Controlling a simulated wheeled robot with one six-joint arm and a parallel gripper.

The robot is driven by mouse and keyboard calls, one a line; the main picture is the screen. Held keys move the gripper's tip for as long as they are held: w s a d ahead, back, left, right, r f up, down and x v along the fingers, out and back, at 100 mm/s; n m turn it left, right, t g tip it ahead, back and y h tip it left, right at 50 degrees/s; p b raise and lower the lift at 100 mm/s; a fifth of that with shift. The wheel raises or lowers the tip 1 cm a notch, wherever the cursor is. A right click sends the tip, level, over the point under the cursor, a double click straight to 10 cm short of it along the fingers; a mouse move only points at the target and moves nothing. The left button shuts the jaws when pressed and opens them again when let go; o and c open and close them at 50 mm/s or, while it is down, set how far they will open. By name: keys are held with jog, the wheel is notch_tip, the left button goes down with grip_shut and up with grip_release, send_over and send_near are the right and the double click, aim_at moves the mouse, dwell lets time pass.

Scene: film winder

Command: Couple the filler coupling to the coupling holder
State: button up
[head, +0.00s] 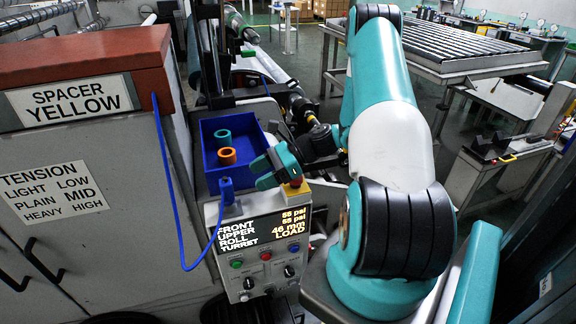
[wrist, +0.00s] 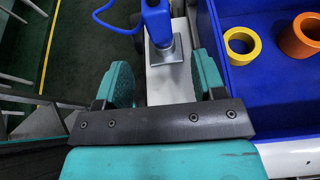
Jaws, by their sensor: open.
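The filler coupling (head: 226,190) is a blue piece with a blue hose. It stands upright at the top left of the control box, by the front of the blue bin. In the wrist view the coupling (wrist: 156,20) is at the top middle, on or just above a small grey square plate (wrist: 170,53). I cannot tell if this plate is the coupling holder, or if the coupling is seated. My gripper (head: 265,172) is open and empty, to the right of the coupling. In the wrist view its teal fingers (wrist: 163,82) are apart, with the coupling beyond them.
The blue bin (head: 206,150) holds a teal ring (head: 223,137) and an orange ring (head: 228,157); a yellow ring (wrist: 241,45) shows in the wrist view. The control box (head: 262,240) has a lit display and knobs. The hose (head: 167,170) loops left, by the spacer cabinet (head: 100,160).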

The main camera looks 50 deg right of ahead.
jog(key=b+v, duration=0.1)
jog(key=v, duration=0.8)
jog(key=shift+b, duration=0.4)
jog(key=shift+d+r, duration=0.1)
jog(key=shift+s+d+r+p, duration=0.15)
jog(key=shift+d+r+p, duration=0.05)
jog(key=shift+p, duration=0.3)
jog(key=p+v, duration=0.7)
jog(key=v, duration=0.2)
jog(key=shift+d+p, duration=0.15)
jog(key=shift+p, duration=0.2)
jog(key=shift+f, duration=0.1)
